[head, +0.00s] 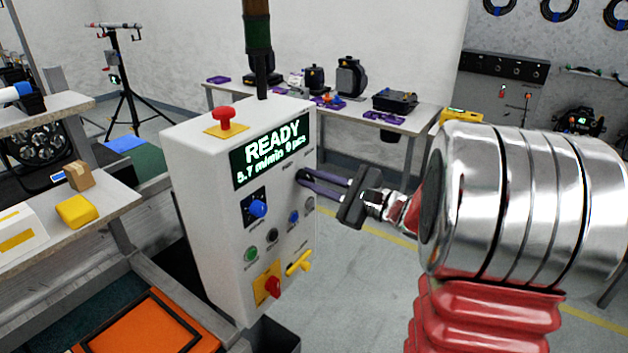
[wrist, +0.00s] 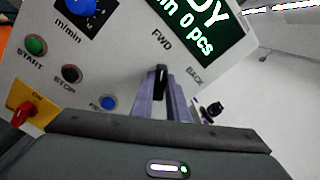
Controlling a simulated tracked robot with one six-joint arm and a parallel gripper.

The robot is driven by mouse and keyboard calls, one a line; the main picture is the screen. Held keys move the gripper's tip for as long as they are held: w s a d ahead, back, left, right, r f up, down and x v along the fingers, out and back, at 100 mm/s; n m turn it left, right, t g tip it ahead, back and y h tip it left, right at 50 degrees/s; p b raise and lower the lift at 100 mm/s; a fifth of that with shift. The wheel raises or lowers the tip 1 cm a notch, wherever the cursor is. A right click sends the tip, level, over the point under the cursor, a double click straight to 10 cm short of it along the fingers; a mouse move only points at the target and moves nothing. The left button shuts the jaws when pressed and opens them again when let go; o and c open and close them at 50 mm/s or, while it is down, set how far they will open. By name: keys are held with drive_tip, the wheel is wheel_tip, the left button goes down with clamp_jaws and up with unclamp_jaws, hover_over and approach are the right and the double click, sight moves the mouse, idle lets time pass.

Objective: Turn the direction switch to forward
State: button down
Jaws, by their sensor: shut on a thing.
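The white control box (head: 190,195) stands upright, with its display (head: 268,150) reading READY. The direction switch is a small black knob (wrist: 160,80) on its front panel, right below the display. In the wrist view it stands between the FWD label (wrist: 161,40) and the BACK label (wrist: 195,76); its exact setting is hard to read. My gripper (head: 310,181) reaches in from the right, and its purple fingers lie one on each side of the knob. The fingers are shut on the knob, as the wrist view also shows (wrist: 162,96). In the head view the fingertips hide most of the knob.
Near the switch are a blue dial (head: 258,208), a green START button (head: 251,254), a black STOP button (head: 272,235) and a blue button (head: 293,217). A red-and-yellow switch (head: 272,286) and a yellow handle (head: 299,263) sit lower. A red mushroom button (head: 225,118) tops the box.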

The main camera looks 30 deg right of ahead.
drive_tip(key=shift+f+n, duration=0.15)
drive_tip(key=shift+n, duration=0.15)
drive_tip(key=c, duration=1.7)
unclamp_jaws()
drive_tip(key=v, duration=1.4)
drive_tip(key=shift+a, duration=0.1)
drive_tip(key=shift+w+f, duration=0.1)
